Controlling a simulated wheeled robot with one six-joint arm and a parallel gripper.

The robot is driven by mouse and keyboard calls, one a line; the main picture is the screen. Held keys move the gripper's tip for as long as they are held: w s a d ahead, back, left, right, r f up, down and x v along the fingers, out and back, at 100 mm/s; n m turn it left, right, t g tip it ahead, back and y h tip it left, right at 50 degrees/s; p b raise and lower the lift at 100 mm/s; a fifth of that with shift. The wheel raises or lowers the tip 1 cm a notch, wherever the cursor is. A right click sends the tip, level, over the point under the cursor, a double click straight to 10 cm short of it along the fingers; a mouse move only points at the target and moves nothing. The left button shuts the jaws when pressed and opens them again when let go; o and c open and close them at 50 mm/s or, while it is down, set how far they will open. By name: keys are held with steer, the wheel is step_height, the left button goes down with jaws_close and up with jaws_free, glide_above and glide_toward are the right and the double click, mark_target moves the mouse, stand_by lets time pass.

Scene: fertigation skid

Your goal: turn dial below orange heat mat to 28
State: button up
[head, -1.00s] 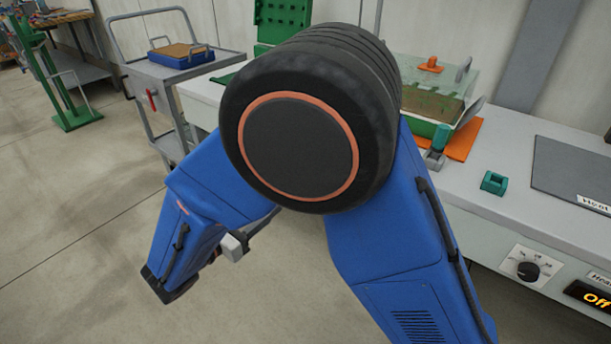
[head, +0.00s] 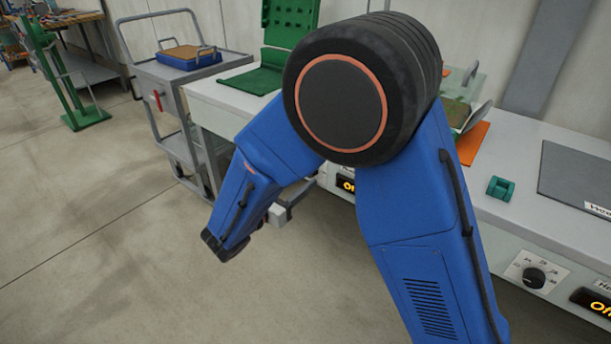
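The orange heat mat (head: 473,141) lies on the bench, partly hidden behind my arm, with a clear-sided tray at its back. A black dial (head: 534,278) on a white scale plate is on the bench's front panel at the right, below the dark grey mat's side. Its pointer is too small to read. Another panel section with a lit "Off" display (head: 346,185) shows left of my upper arm; my arm covers the panel right of it. I cannot see a dial clearly below the orange mat. A grey part, perhaps my gripper (head: 280,214), shows beside my forearm; its fingers are not clear.
A dark grey mat (head: 580,176) and a small teal block (head: 500,188) are on the bench. A second "Off" display (head: 594,302) is right of the dial. A grey cart (head: 180,75) with a blue tray (head: 188,60) stands left. The floor in front is clear.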

steer(key=shift+x, duration=1.8)
steer(key=c, duration=1.1)
steer(key=shift+o, duration=0.2)
steer(key=shift+m, duration=0.4)
steer(key=m, duration=2.5)
steer(key=shift+r+m, duration=0.1)
steer(key=shift+m, duration=0.3)
